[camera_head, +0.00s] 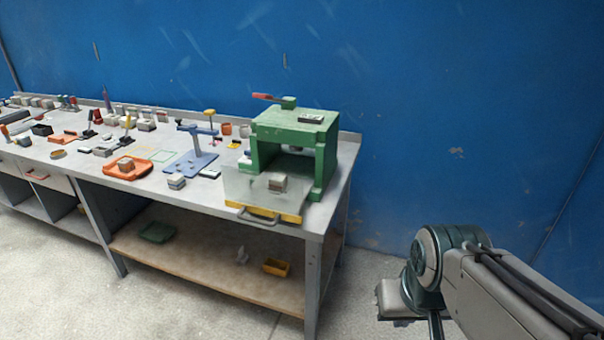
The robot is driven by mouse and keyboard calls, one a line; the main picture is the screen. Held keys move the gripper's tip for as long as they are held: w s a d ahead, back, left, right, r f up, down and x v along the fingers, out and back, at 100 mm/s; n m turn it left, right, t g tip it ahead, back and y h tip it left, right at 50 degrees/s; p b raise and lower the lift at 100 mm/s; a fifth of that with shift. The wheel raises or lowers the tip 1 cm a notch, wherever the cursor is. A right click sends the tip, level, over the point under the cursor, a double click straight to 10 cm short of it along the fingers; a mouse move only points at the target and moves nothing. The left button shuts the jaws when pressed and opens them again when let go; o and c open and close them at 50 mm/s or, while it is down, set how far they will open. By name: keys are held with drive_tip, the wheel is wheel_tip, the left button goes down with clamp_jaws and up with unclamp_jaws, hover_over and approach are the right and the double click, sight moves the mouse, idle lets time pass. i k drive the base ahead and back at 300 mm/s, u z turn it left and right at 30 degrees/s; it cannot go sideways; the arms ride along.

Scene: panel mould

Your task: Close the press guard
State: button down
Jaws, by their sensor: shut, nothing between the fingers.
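The green press (295,122) stands at the right end of the workbench, with a red-tipped lever on top. Its guard (236,187) is a clear panel with a yellow lower bar and a grey handle (258,219). The panel extends out in front of the press opening, over the bench's front edge, and the opening shows above it. A small grey block (277,183) shows at the panel; I cannot tell whether it is on it or behind it. My arm is at the lower right, well apart from the guard. My gripper's fingers are not visible.
The workbench (205,192) is crowded left of the press: a blue stand (192,163), an orange tray (107,171) and several small parts. Floor between bench and my arm is clear.

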sight(259, 199)
drive_tip(key=u, duration=0.1)
drive_tip(key=i, duration=1.05)
drive_tip(key=u, duration=0.6)
